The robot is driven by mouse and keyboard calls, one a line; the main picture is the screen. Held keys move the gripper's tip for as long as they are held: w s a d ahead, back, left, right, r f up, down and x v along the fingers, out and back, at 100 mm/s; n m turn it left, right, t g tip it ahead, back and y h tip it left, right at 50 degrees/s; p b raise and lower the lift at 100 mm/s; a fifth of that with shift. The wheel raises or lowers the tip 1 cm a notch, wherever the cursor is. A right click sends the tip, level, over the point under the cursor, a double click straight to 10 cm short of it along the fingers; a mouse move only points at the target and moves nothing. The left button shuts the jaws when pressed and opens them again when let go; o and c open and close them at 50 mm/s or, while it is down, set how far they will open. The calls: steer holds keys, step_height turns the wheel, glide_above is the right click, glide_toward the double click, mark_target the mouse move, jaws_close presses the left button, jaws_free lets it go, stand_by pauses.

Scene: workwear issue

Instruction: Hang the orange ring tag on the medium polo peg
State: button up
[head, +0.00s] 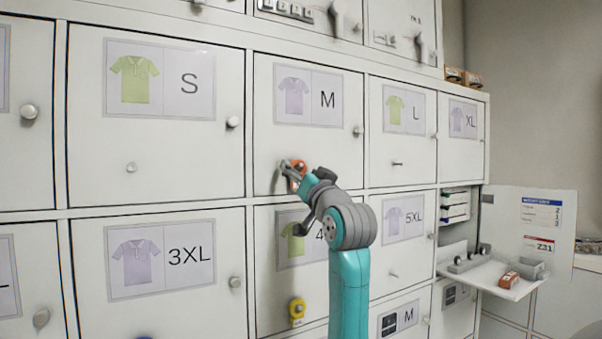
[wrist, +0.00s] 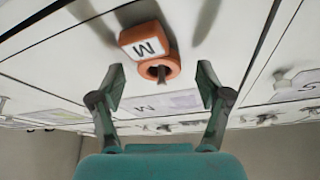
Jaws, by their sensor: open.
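The orange ring tag (wrist: 148,42) carries a white label with a black M. In the wrist view its ring is around a short grey peg (wrist: 162,76), whose end pokes through the hole. The tag also shows small in the head view (head: 299,166), on the door below the polo sign marked M (head: 308,95). My gripper (head: 289,172) is at this door, partly covering the tag and hiding the peg. In the wrist view my gripper (wrist: 160,82) is open, with one finger on each side of the ring and gaps between fingers and tag.
Polo doors marked S (head: 160,80), L (head: 404,110) and 3XL (head: 162,260) surround this door, with knobs and pegs sticking out. A yellow tag (head: 297,308) hangs below. An open flap (head: 490,278) at right holds a reddish-orange item (head: 508,279).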

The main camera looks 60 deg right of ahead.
steer(key=shift+s, duration=0.1)
steer(key=v, duration=1.2)
